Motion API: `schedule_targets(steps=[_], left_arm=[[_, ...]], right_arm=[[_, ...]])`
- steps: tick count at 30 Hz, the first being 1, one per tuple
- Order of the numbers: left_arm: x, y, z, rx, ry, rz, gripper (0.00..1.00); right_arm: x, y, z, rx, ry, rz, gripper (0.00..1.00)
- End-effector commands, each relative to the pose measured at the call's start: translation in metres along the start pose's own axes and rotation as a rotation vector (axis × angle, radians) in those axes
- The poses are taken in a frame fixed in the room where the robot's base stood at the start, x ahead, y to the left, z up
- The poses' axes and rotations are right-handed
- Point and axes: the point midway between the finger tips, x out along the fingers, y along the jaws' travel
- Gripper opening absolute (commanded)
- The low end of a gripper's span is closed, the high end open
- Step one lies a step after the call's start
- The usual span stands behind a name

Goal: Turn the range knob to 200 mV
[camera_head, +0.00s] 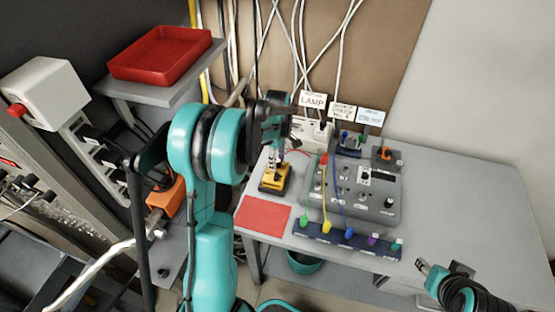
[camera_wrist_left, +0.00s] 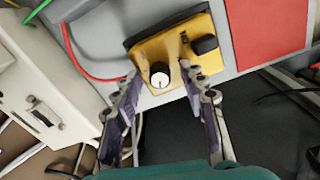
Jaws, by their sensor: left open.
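A yellow box (camera_head: 275,179) stands on the grey table below my left gripper (camera_head: 277,140). In the left wrist view the yellow box (camera_wrist_left: 143,50) carries a round knob with a white top (camera_wrist_left: 160,76) and a black knob (camera_wrist_left: 204,44). My left gripper (camera_wrist_left: 158,74) is open, its two fingers on either side of the white-topped knob; contact cannot be told. No range marking is readable. A grey instrument panel (camera_head: 352,190) with dark knobs stands to the right. My right gripper (camera_head: 422,266) is at the table's front right; its opening is unclear.
A red mat (camera_head: 263,215) lies in front of the yellow box. A dark strip with coloured plugs (camera_head: 322,240) runs along the front edge, with cables rising from it. A red tray (camera_head: 160,53) sits on a shelf at upper left.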

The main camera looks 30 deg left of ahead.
Motion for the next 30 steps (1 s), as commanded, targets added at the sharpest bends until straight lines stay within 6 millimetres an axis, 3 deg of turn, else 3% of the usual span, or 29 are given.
schedule_targets(steps=[1, 5, 19, 30], left_arm=[[-0.0002, 0.0000, 0.0000, 0.000, 0.000, 0.000, 0.34], [-0.0002, 0.0000, 0.0000, 0.000, 0.000, 0.000, 0.00], [-0.0004, 0.0001, 0.0000, 0.062, -0.001, 0.000, 0.00], [-0.0007, 0.0005, 0.0000, 0.345, -0.003, 0.000, 0.00]], right_arm=[[-0.0001, 0.0000, -0.0001, 0.000, 0.000, 0.000, 0.40], [-0.0001, 0.0000, -0.0001, 0.000, 0.000, 0.000, 0.40], [-0.0012, 0.0000, -0.0009, 0.000, 0.000, 0.000, 0.40], [-0.0054, 0.0000, -0.0039, 0.000, 0.000, 0.000, 0.40]])
